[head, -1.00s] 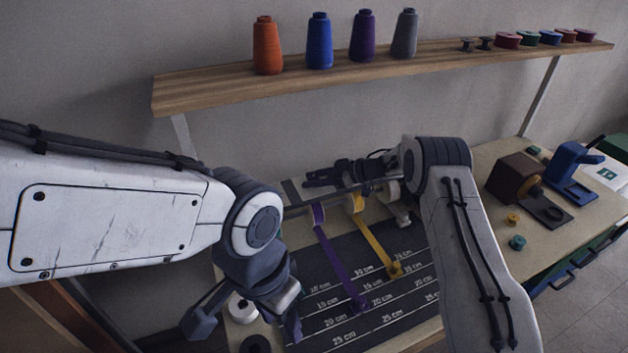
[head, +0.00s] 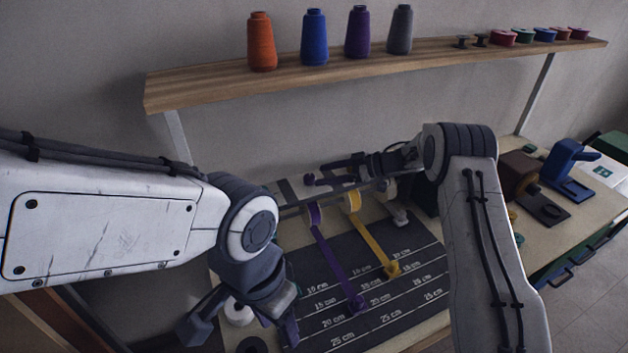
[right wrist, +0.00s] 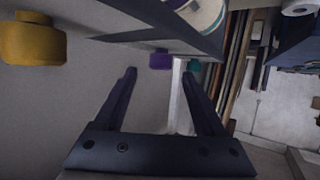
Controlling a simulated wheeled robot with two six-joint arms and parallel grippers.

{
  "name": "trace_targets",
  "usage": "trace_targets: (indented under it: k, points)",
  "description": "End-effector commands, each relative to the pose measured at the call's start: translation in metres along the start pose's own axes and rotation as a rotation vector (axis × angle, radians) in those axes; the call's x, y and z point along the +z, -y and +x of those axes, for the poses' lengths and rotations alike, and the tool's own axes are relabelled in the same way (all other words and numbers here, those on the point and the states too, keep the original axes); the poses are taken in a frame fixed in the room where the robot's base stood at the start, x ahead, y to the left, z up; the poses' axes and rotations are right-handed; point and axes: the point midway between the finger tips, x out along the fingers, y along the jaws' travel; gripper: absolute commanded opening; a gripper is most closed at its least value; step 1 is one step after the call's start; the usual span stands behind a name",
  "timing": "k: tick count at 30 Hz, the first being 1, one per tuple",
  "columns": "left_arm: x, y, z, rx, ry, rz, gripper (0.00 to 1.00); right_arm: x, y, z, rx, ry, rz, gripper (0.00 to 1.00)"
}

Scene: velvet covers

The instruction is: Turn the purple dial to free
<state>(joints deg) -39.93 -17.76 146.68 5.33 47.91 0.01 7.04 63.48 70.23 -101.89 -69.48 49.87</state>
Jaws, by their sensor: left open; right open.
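A small purple knob, which looks like the purple dial (head: 310,180), shows at the back of the bench behind the ribbon rolls. It also shows in the right wrist view (right wrist: 160,60), beyond the fingertips. Its setting cannot be read. My right gripper (head: 335,172) is open and empty close to the dial, with the jaws apart in the right wrist view (right wrist: 158,75). I cannot tell whether a finger touches the dial. My left gripper (head: 242,328) is open and empty, low over the bench's front left, away from the dial.
A purple ribbon (head: 335,262) and a yellow ribbon (head: 374,246) run from rolls across the dark measuring mat (head: 415,270). A yellow knob (right wrist: 33,42) shows at left in the wrist view. A wooden shelf (head: 200,88) with thread cones hangs above. A white spool (head: 238,313) sits near my left gripper.

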Motion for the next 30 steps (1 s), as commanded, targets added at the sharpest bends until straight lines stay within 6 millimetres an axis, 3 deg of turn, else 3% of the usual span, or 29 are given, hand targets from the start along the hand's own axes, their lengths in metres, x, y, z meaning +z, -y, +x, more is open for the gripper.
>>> trace_targets:
  k: [3, 9, 22, 26, 30]
  points:
    - [0.001, 0.001, 0.009, 0.000, 0.000, 0.000, 0.50, 0.002, -0.001, -0.023, 0.003, 0.000, 0.000, 0.72]
    - [0.001, 0.001, 0.013, 0.000, 0.000, 0.001, 0.50, 0.001, -0.001, -0.045, 0.002, 0.000, 0.001, 0.72]
    - [0.001, 0.001, 0.013, 0.000, 0.000, 0.000, 0.50, -0.006, -0.002, -0.046, 0.015, -0.001, -0.007, 0.72]
    - [0.001, 0.001, 0.013, 0.000, 0.000, 0.001, 0.50, -0.047, -0.012, -0.029, 0.133, -0.005, -0.048, 0.72]
    - [0.001, 0.001, 0.013, 0.000, 0.000, 0.000, 0.50, -0.120, -0.018, -0.009, 0.396, 0.024, -0.075, 0.72]
